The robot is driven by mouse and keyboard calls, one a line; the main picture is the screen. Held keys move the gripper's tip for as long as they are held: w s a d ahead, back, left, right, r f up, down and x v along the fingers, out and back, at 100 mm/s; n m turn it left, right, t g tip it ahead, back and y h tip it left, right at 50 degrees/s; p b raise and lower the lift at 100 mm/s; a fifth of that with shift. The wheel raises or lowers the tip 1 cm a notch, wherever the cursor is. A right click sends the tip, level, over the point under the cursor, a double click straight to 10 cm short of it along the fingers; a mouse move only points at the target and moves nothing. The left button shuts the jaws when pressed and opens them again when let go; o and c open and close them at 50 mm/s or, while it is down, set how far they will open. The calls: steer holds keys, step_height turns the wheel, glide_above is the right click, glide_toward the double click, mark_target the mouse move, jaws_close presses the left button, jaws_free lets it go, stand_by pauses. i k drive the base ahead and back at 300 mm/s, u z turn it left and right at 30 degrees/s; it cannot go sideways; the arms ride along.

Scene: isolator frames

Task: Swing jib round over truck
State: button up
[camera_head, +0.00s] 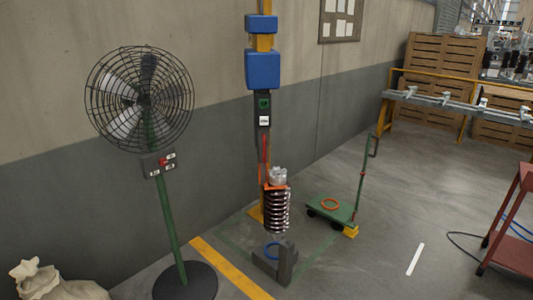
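A yellow upright post (264,43), apparently the jib's column, stands against the wall. It carries a small blue block (261,23) and a larger blue block (262,70). A dark control box (263,103) with a green button is below them. I cannot make out which way the jib arm points. The truck (329,209) is a low green platform with an upright handle, on the floor to the right; an orange ring lies on it. A dark coil spring unit (277,212) with an orange collar stands or hangs before the post; I cannot tell which. My gripper is not in view.
A caged fan (140,100) and a sack (55,283) are at left. A red cart (515,250) and cable are at right. Clear floor lies between truck and cart.

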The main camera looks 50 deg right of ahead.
mark_target(262, 63)
steer(key=i, duration=0.95)
steer(key=u, duration=0.05)
